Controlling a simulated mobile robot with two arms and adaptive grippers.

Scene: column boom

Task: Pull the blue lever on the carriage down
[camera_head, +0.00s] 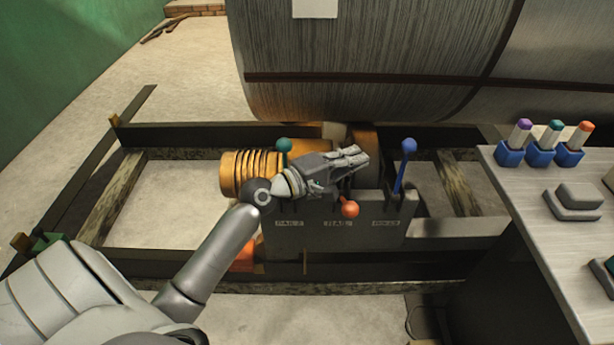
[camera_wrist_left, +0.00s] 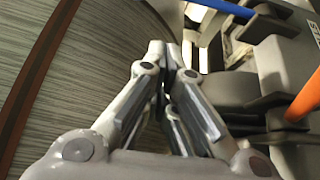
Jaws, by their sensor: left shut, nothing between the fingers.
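The blue lever (camera_head: 405,165) stands upright at the right end of the dark lever housing on the carriage (camera_head: 282,232). Its round blue knob is at the top. My left gripper (camera_head: 362,155) is shut and empty, above the middle of the housing, to the left of the blue lever and apart from it. In the left wrist view the shut fingertips (camera_wrist_left: 165,48) point forward, and part of the blue lever (camera_wrist_left: 225,8) shows at the top. My right gripper is in neither view.
A teal-knobbed lever (camera_head: 284,146) stands at the housing's left. An orange-knobbed lever (camera_head: 349,208) points toward me just below my left gripper. A large metal cylinder (camera_head: 370,60) lies behind. A grey bench (camera_head: 540,215) with colored sticks in blue holders (camera_head: 540,154) is at right.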

